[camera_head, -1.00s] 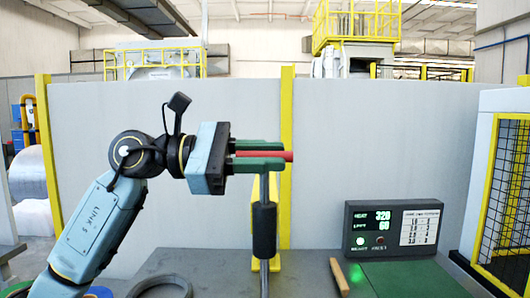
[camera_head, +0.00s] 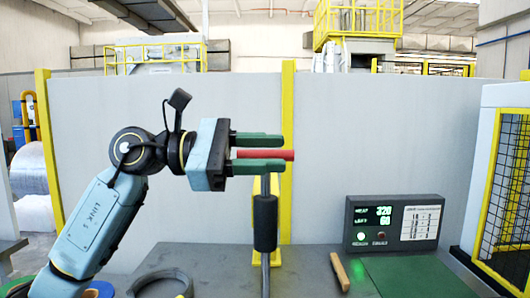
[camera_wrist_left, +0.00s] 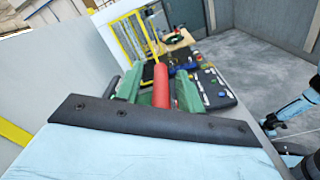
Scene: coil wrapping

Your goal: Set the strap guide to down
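A red bar (camera_head: 280,155), which looks like the strap guide's handle, lies level at the top of an upright post with a black sleeve (camera_head: 265,222). My left gripper (camera_head: 262,153) has one green finger above the bar and one below it. The fingers look open, with gaps to the bar. In the left wrist view the red bar (camera_wrist_left: 161,86) runs between the two green fingers (camera_wrist_left: 160,90), apart from both. Where the bar joins the post is partly hidden by the lower finger.
A control box (camera_head: 392,223) with green digits stands at the right, beside a green mat (camera_head: 405,277) and a wooden-looking stick (camera_head: 339,271). A dark ring (camera_head: 160,284) lies on the table at the left. A grey partition (camera_head: 180,120) stands behind; a yellow mesh guard (camera_head: 505,200) is far right.

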